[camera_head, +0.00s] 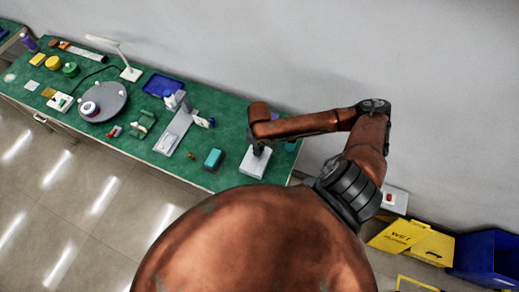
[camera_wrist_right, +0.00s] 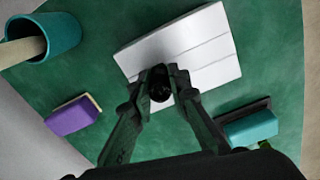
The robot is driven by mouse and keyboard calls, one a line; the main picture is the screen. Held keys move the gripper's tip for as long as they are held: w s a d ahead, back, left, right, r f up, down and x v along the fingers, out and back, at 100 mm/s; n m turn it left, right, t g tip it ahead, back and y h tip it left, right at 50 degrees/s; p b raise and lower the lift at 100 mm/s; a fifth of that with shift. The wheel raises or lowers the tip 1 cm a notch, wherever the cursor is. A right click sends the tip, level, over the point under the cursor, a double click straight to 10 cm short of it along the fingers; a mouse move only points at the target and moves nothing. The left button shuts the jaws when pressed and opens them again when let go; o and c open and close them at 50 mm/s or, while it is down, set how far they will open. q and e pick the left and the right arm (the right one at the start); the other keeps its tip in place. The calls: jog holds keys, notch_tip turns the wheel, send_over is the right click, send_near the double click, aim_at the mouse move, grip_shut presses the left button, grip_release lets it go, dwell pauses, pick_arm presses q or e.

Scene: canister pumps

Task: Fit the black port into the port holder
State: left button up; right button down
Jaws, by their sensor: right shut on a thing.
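The black port (camera_wrist_right: 159,84) is a small dark round piece between the fingertips of my right gripper (camera_wrist_right: 158,92) in the right wrist view. The fingers are shut on it from both sides. Behind it lies a white block (camera_wrist_right: 205,45) with parallel lines across its top, which looks like the port holder. In the head view the white block (camera_head: 250,168) sits near the right end of the green bench, and my right gripper (camera_head: 257,150) is over its far edge. I cannot tell whether the port touches the block. My left gripper is not in view.
A teal cup (camera_wrist_right: 50,40), a purple block (camera_wrist_right: 72,117) and a teal block (camera_wrist_right: 252,128) stand around the white block. The green bench (camera_head: 228,128) holds a grey turntable (camera_head: 112,108), a blue tray (camera_head: 160,84) and several parts further left. Yellow and blue bins stand right of the bench.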

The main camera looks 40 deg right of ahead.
jog(key=shift+d+f, duration=0.15)
jog(key=shift+f, duration=0.1)
jog(key=c, duration=2.2)
grip_release()
jog(key=shift+r, duration=0.1)
jog(key=shift+o, duration=0.8)
jog(key=shift+s, duration=0.1)
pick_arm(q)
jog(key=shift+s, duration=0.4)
pick_arm(e)
jog(key=shift+o, duration=1.1)
jog(key=shift+r, duration=0.1)
pick_arm(q)
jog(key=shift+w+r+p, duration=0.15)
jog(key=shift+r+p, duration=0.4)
jog(key=shift+p, duration=0.05)
pick_arm(e)
notch_tip(320, 180, up, 12)
